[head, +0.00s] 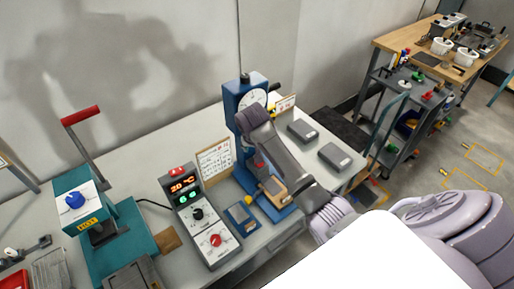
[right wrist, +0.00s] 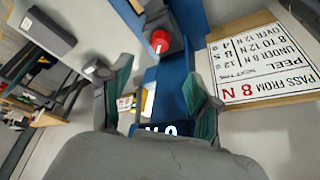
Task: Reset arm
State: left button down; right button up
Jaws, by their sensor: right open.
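My right arm (head: 285,160) comes in from the right in the head view and reaches across the front of a blue test stand (head: 236,97) with a round dial. Its fingertips cannot be made out there. In the right wrist view my right gripper (right wrist: 160,95) is open, with its two green-lined fingers apart on either side of the blue stand's lower part. Nothing is visibly held between them. A red knob (right wrist: 160,41) on the stand shows just beyond the fingers. My left gripper is not in view.
A printed board (right wrist: 265,62) stands beside the blue stand. Grey boxes (head: 342,157) lie right of it. A control box (head: 205,225) with a lit display and a teal press (head: 125,238) with a red lever stand left. A cart (head: 410,90) stands beyond the bench.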

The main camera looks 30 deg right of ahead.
jog(key=s+a+f+n+y, duration=0.1)
jog(key=s+a+f+n, duration=0.15)
jog(key=s, duration=0.45)
jog(key=s+a+f+n, duration=0.2)
jog(key=s+a, duration=0.2)
jog(key=s, duration=0.2)
jog(key=s+a+r+n+y, duration=0.1)
jog(key=s+a+r+n, duration=0.2)
jog(key=s, duration=0.6)
jog(key=s+a+r+n+y, duration=0.1)
jog(key=s+a+n, duration=0.25)
jog(key=s, duration=0.65)
notch_tip(320, 180, down, 30)
jog(key=g+b, duration=0.1)
jog(key=b, duration=0.6)
jog(key=s+d+f+b, duration=0.1)
jog(key=s+f+b, duration=0.2)
jog(key=s+f, duration=0.5)
jog(key=s+d+f+g+b, duration=0.1)
jog(key=s+f+b, duration=0.2)
jog(key=s+f, duration=0.6)
notch_tip(320, 180, down, 8)
jog(key=shift+s+d+f, duration=0.1)
jog(key=shift+s+d, duration=0.05)
jog(key=shift+d, duration=0.05)
